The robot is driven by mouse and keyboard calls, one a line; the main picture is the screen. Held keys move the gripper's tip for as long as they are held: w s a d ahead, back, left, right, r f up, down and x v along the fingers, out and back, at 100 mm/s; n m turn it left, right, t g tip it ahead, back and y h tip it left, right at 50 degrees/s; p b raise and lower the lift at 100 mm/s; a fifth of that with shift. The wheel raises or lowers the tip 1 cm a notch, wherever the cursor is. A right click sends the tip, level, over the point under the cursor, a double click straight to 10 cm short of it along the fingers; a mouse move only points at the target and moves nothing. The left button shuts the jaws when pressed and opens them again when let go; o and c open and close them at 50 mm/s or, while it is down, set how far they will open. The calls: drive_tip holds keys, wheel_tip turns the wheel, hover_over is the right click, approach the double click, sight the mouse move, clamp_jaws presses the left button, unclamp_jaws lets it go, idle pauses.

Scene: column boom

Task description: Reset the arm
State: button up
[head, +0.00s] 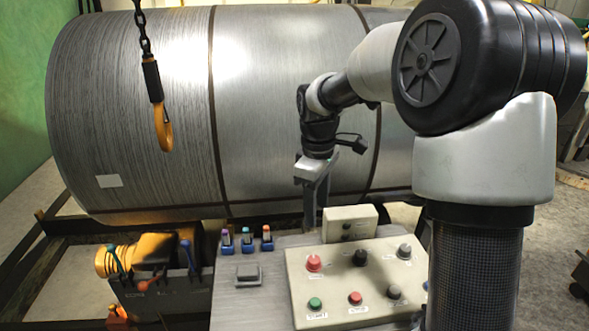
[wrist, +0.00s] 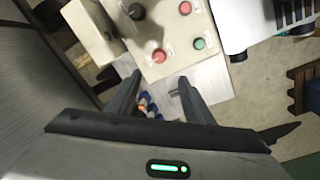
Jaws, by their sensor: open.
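My arm reaches in from the right of the head view and bends down over the console. My gripper (head: 315,212) points downward behind the small raised box, in front of the large metal drum (head: 270,100). In the wrist view my gripper (wrist: 159,77) shows two dark fingers spread apart with nothing held between them. Below the gap, the grey console top and several small coloured switches show. Whether a fingertip touches the console cannot be told.
A beige control panel (head: 338,285) with red, green, black and grey knobs lies near the gripper. A small beige box (head: 349,222) stands at its back edge. Several coloured toggles (head: 247,240) are to the left. An orange hook (head: 162,127) hangs on a chain at upper left.

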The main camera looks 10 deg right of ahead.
drive_tip(key=s+r+m+t+p, duration=0.1)
drive_tip(key=s+r+m+t, duration=0.3)
drive_tip(key=s+r, duration=0.75)
drive_tip(key=s+m+t, duration=0.1)
drive_tip(key=s+m, duration=0.5)
drive_tip(key=s, duration=0.7)
drive_tip(key=shift+d+r+m+p, duration=0.15)
drive_tip(key=shift+d+m+p, duration=0.1)
drive_tip(key=shift+m+p, duration=0.2)
